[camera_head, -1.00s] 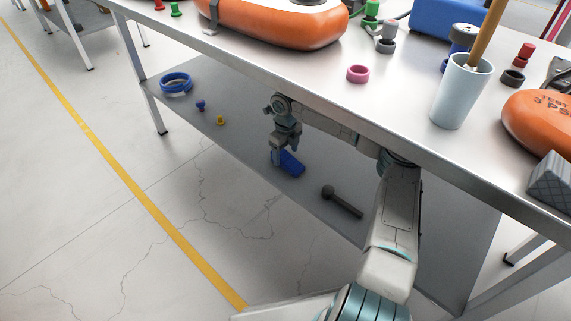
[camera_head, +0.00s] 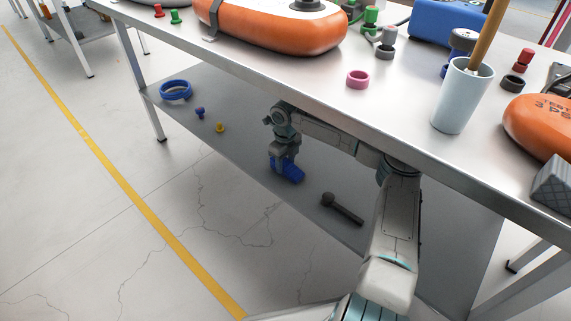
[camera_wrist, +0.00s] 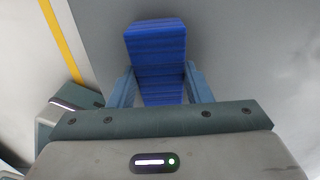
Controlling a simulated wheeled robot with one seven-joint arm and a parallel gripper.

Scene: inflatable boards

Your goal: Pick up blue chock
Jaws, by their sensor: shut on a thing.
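The blue chock (camera_head: 289,171) is at the lower shelf of the workbench, under the tabletop. In the wrist view the chock (camera_wrist: 156,50) is a ridged blue block between my two fingers, its far end sticking out past them. My gripper (camera_head: 284,165) reaches down to it under the bench edge. In the wrist view my gripper (camera_wrist: 160,84) is shut on the chock, with a finger against each side. I cannot tell whether the chock still touches the shelf.
On the lower shelf (camera_head: 240,155) a dark mallet-like tool (camera_head: 342,209) lies to the right. A blue ring (camera_head: 176,90), a small blue piece (camera_head: 200,113) and a yellow piece (camera_head: 220,127) lie to the left. The tabletop edge (camera_head: 300,116) overhangs my arm. Open floor lies in front.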

